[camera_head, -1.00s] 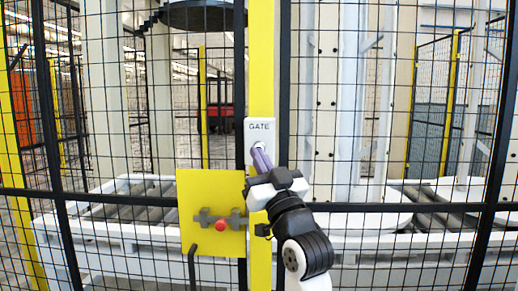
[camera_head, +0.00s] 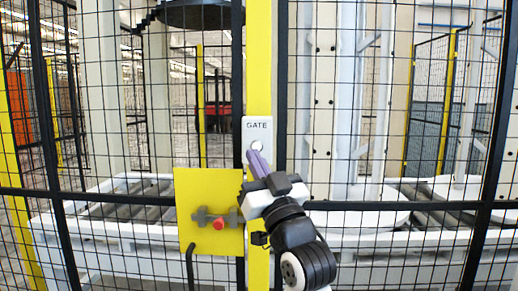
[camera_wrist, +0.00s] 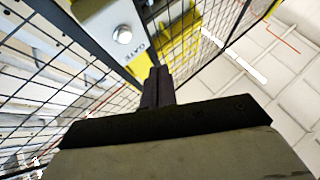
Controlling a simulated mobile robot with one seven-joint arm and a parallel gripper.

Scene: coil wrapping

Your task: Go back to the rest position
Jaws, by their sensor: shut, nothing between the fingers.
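My gripper (camera_head: 253,158) has purple fingers that are shut with nothing between them. In the head view its tips are just below and in front of the round button on the white GATE box (camera_head: 257,125). The box is fixed to a yellow post. In the wrist view the closed fingers (camera_wrist: 155,80) point up toward the post, and the box's button (camera_wrist: 122,34) is ahead and to the left, apart from the tips. My wrist hides part of the post below the box.
A yellow plate (camera_head: 207,232) with a grey latch and red knob (camera_head: 218,223) is left of my wrist. Black mesh fence (camera_head: 390,207) spans the view. Behind it are white machine frames and roller conveyors (camera_head: 135,192).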

